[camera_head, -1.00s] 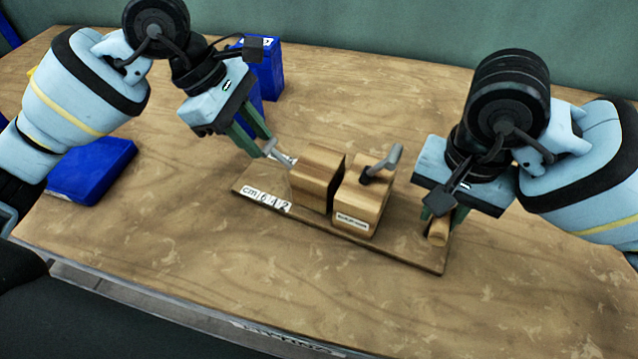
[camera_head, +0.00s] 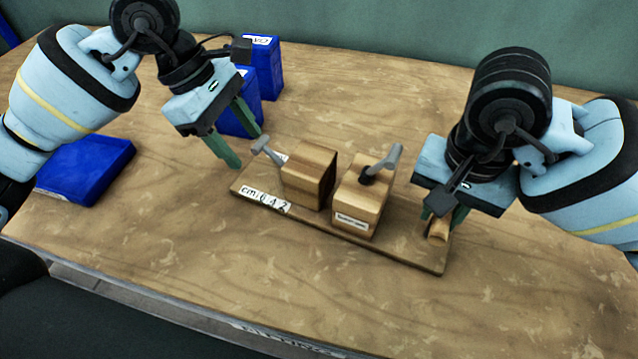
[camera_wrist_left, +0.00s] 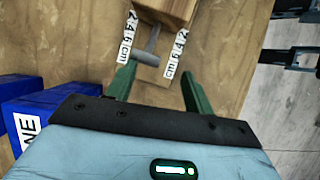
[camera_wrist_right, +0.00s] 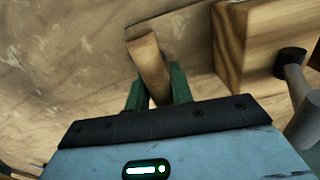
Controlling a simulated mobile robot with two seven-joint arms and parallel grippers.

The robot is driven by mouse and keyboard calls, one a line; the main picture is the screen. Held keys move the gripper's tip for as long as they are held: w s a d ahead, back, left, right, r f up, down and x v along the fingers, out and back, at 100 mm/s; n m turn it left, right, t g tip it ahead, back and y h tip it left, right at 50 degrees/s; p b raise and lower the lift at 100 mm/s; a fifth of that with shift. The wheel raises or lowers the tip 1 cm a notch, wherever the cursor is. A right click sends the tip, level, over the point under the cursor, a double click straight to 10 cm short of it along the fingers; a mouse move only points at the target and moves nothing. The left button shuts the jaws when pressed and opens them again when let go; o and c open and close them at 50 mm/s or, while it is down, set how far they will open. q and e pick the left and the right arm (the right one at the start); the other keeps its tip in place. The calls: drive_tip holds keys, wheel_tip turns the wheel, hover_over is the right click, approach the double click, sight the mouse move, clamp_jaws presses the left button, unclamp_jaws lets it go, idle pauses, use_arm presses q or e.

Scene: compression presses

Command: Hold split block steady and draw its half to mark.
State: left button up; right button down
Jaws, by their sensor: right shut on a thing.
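The split block stands on a wooden base board (camera_head: 405,255) with a cm scale strip (camera_head: 265,200) at its left end. The left half (camera_head: 308,178) carries a grey T-shaped handle (camera_head: 268,151) on its left side. The right half (camera_head: 358,205) has a label and a grey lever on top. A clear gap separates the halves. My left gripper (camera_head: 248,150) is open and empty, just left of the T-handle; the left wrist view shows the handle (camera_wrist_left: 148,52) ahead of the spread fingers. My right gripper (camera_head: 440,225) is shut on a wooden peg (camera_wrist_right: 148,60) at the board's right end.
Blue boxes (camera_head: 262,65) stand behind my left gripper, and a flat blue box (camera_head: 88,170) lies at the table's left. The table (camera_head: 180,260) in front of the board is clear.

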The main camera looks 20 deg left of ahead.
sight(264, 145)
use_arm(q)
drive_tip(key=v, duration=1.1)
drive_tip(key=shift+s+r, duration=0.15)
drive_tip(key=shift+r, duration=0.1)
drive_tip(key=shift+o, duration=0.6)
drive_tip(key=w+d+f+m+g, duration=0.1)
drive_tip(key=w+d+f, duration=0.1)
drive_tip(key=w+f, duration=0.2)
drive_tip(key=shift+w+d, duration=0.1)
drive_tip(key=shift+d, duration=0.1)
drive_tip(key=shift+x, duration=5.95)
drive_tip(key=shift+a, duration=0.1)
drive_tip(key=shift+c, duration=0.2)
drive_tip(key=c, duration=1)
drive_tip(key=shift+c, duration=0.2)
